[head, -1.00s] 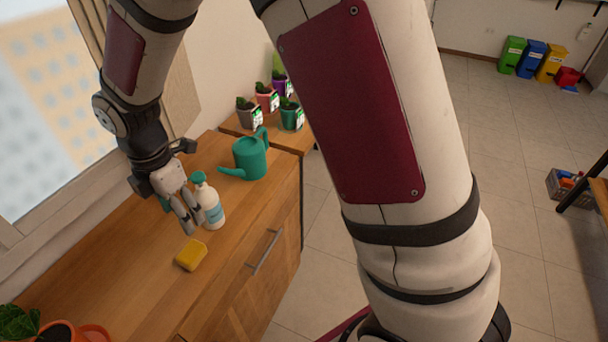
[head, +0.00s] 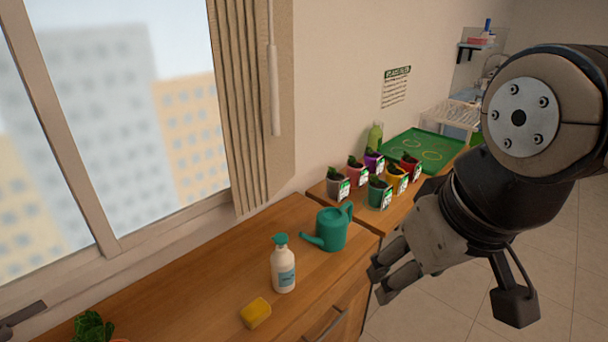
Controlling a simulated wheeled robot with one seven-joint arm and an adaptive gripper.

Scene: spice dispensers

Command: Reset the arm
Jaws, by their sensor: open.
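My gripper (head: 378,282) is at the right of the head view, in the air over the front edge of the wooden counter. Its two fingers point left and are apart, with nothing between them. Part of my arm fills the right side of the picture. A white pump bottle (head: 284,272) with a teal top stands upright on the counter, to the left of my gripper and apart from it.
A yellow sponge (head: 255,313) lies in front of the bottle. A teal watering can (head: 331,230) stands behind my gripper's fingers. Several small potted plants (head: 380,194) and a green tray (head: 425,150) are farther back. Tiled floor (head: 420,312) is open at the right.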

